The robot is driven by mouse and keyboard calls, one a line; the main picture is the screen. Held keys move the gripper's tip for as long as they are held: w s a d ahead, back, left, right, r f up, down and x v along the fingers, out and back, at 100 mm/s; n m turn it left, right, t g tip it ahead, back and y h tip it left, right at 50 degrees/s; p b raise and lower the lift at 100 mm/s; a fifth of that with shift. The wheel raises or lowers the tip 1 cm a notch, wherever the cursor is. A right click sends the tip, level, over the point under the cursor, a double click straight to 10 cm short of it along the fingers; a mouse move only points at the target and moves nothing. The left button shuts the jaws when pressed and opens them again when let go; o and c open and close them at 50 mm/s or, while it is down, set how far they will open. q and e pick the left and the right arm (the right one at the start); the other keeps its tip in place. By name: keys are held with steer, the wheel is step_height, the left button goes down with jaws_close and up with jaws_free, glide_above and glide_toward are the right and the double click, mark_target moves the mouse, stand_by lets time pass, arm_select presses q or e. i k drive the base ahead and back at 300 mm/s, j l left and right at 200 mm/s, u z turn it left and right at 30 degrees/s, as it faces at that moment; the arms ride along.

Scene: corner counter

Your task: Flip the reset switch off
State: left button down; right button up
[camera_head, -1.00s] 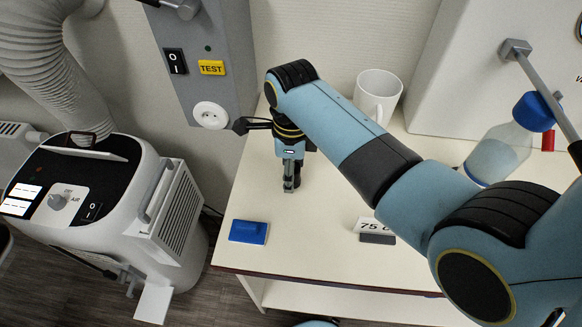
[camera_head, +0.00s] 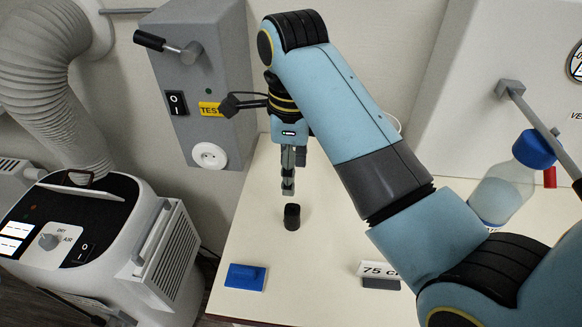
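A black rocker switch (camera_head: 176,103) marked I and O is on the front of a grey wall box (camera_head: 205,60). A yellow TEST label (camera_head: 211,109) is beside it, partly covered by a dark part of my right arm. Another I/O rocker (camera_head: 85,250) is on the white portable machine at left. I see no readable reset label, and cannot tell either rocker's position. My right gripper (camera_head: 287,190) points down above the counter, right of the wall box and apart from both switches. Its fingers are seen nearly edge-on, and I see nothing held. My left gripper is out of view.
A small black cylinder (camera_head: 292,217) stands on the counter (camera_head: 255,200) below my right gripper. A blue block (camera_head: 245,277) and a 75 sign (camera_head: 380,269) are near the front. A blue-capped bottle (camera_head: 505,190) is at right. A black-handled lever (camera_head: 150,40) sticks out from the wall box.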

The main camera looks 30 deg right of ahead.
mark_target(177, 107)
steer(key=k, duration=1)
